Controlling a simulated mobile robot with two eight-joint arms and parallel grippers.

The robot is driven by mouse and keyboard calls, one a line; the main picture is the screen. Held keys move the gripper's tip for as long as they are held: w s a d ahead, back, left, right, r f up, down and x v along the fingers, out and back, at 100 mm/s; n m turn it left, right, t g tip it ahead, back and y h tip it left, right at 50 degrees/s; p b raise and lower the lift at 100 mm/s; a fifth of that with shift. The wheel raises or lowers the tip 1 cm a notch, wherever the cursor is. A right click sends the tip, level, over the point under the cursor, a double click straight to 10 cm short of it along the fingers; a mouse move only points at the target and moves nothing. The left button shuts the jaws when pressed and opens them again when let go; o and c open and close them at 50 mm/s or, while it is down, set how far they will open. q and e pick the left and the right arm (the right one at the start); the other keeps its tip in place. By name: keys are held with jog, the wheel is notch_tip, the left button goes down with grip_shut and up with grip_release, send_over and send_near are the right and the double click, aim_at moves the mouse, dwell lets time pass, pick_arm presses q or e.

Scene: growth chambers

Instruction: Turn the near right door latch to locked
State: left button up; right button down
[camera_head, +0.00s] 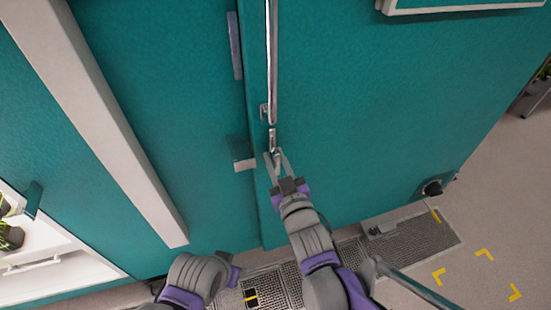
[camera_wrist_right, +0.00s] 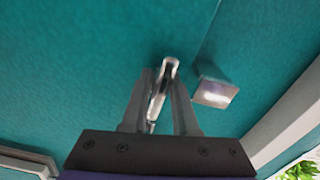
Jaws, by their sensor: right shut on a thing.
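The door latch (camera_head: 272,138) is a small silver lever on the teal door (camera_head: 380,110), just below the long bar handle. It points roughly in line with the handle. My right gripper (camera_head: 274,160) reaches up to it from below, its fingers closed around the lever. In the right wrist view the latch (camera_wrist_right: 166,75) sits between the two fingers of the gripper (camera_wrist_right: 160,95), slightly tilted, its lower part partly hidden. A pale metal bracket (camera_wrist_right: 214,92) stands beside it across the door seam; the bracket also shows in the head view (camera_head: 245,165). Only part of my left arm shows, without its fingers.
The long silver bar handle (camera_head: 272,60) runs above the latch. A dark hinge-like strip (camera_head: 235,45) is left of it. A pale post (camera_head: 100,125) stands at left, beside white shelving (camera_head: 50,255) with plants. Floor grating (camera_head: 410,238) lies at the door's foot.

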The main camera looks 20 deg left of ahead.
dwell(0.3)
jog(key=n+p, duration=0.2)
jog(key=n, duration=0.1)
jog(key=shift+r, duration=0.1)
jog(key=n+p, duration=0.3)
jog(key=n, duration=0.3)
jog(key=n+p, duration=0.2)
jog(key=n, duration=0.2)
jog(key=shift+n+p, duration=1.2)
jog(key=shift+n, duration=1.3)
jog(key=c, duration=0.7)
grip_release()
